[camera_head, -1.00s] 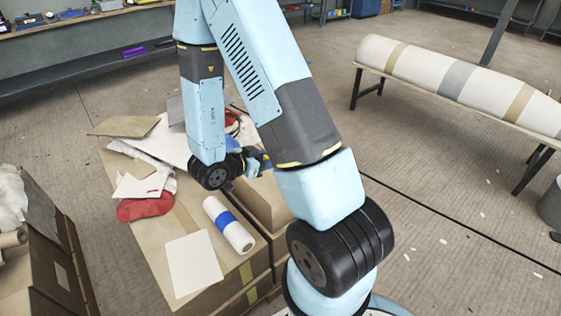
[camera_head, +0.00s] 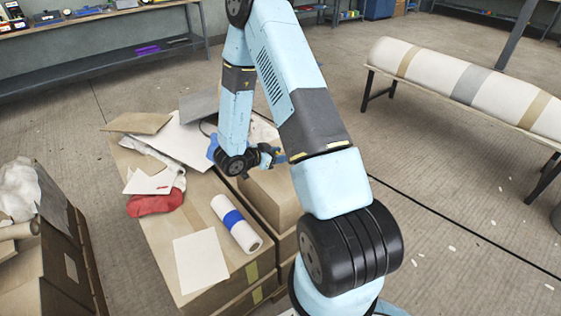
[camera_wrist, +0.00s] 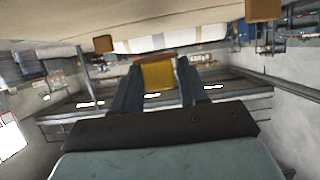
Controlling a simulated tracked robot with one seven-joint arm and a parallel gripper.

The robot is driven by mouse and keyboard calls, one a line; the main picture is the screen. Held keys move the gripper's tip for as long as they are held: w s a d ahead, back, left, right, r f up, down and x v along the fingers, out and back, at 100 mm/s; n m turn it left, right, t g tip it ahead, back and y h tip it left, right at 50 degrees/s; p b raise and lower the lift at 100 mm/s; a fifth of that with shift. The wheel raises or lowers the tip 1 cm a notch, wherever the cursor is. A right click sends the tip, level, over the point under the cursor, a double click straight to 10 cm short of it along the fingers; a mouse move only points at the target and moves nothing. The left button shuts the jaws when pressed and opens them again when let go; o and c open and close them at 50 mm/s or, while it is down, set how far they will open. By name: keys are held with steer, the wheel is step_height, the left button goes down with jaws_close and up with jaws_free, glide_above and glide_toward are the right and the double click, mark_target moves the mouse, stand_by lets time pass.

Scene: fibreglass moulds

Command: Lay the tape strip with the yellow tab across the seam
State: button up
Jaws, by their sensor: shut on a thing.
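My gripper (camera_head: 272,156) is over the tan box-like block on the right side of the cardboard-coloured stack. In the wrist view, my gripper (camera_wrist: 158,82) has its two dark fingers closed on the yellow tab (camera_wrist: 158,75), which shows as a small yellow square between them. The rest of the tape strip cannot be made out. A tan block (camera_head: 268,195) lies just below the gripper; the wrist is close above it, but I cannot tell whether anything touches. I cannot pick out the seam with certainty.
A white roll with a blue band (camera_head: 236,223) and a white sheet (camera_head: 201,262) lie on the stack. A red cloth (camera_head: 155,203) and loose sheets lie at its left. A long white banded mould (camera_head: 470,85) rests on a bench at right. The floor between is mostly clear.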

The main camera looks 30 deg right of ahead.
mark_target(279, 166)
steer(key=shift+w+d+f, duration=0.3)
steer(key=shift+w+f, duration=0.3)
steer(key=shift+f, duration=1.6)
steer(key=o, duration=1)
